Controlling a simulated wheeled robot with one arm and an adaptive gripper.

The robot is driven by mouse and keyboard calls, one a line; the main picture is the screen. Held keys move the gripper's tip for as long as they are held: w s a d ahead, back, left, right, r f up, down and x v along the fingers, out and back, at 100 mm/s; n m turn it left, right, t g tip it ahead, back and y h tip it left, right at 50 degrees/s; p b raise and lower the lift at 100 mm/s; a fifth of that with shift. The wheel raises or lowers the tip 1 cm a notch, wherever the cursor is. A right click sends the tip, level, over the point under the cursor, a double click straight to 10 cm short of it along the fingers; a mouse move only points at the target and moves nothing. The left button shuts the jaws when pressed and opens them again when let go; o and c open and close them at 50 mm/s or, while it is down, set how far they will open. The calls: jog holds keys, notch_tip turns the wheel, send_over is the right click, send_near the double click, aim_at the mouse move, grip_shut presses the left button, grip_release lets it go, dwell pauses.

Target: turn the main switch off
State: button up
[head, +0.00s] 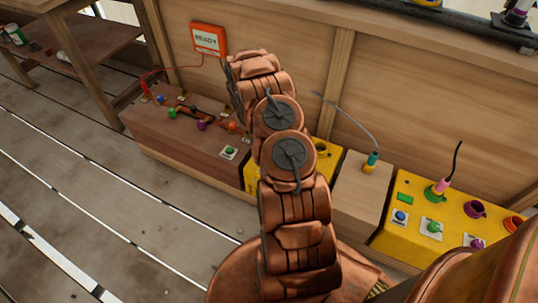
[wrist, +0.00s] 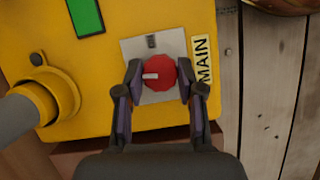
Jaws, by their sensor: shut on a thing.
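The main switch is a round red knob (wrist: 160,82) on a pale square plate (wrist: 135,45), beside a yellow label reading MAIN (wrist: 203,60). A white pointer mark on the knob points left in the wrist view. My gripper (wrist: 161,68) is shut on the knob, one dark finger on each side of it. The plate sits on a yellow box (wrist: 90,110). In the head view the knob and my gripper are hidden behind my arm.
A green rectangle (wrist: 87,15) and a yellow round socket with a grey plug (wrist: 20,110) are left of the knob. In the head view, a brown box with coloured plugs (head: 175,140) is left and another yellow box (head: 410,240) right. An orange READY sign (head: 209,39) hangs behind.

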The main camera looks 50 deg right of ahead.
jog(key=shift+n+h+p, duration=0.3)
jog(key=shift+n, duration=0.5)
jog(key=o, duration=1.1)
jog(key=shift+o, duration=0.2)
jog(key=shift+r, duration=0.15)
jog(key=v, duration=1.1)
jog(key=shift+r, duration=0.4)
jog(key=shift+a, duration=0.2)
